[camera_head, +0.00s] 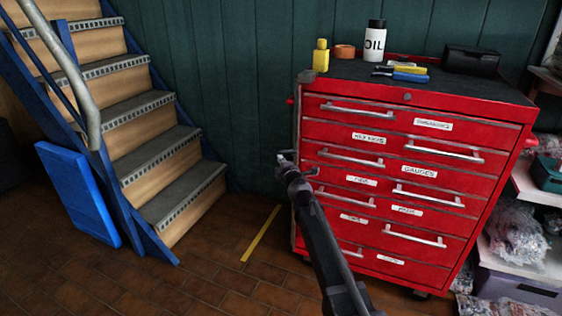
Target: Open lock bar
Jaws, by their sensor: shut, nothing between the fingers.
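A red tool cabinet (465,187) with a dark top and several labelled drawers stands against the green wall. A narrow upright bar (298,118), which looks like the lock bar, runs along the cabinet's left front edge. It appears to lie along the drawer fronts; whether it is latched cannot be made out. My gripper (284,156) is at the cabinet's left edge, around mid-height, in front of or beside the bar. Its fingers look shut and empty. The gripper and arm hide part of the bar and the lower left drawers. Whether the gripper touches the bar cannot be told.
On the cabinet top are an oil bottle (375,40), a yellow bottle (320,56), a tape roll (344,51) and a black case (472,60). Stairs (150,120) and a blue panel (78,195) stand left. Shelves with wrapped goods (517,236) are right. Floor between stairs and cabinet is clear.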

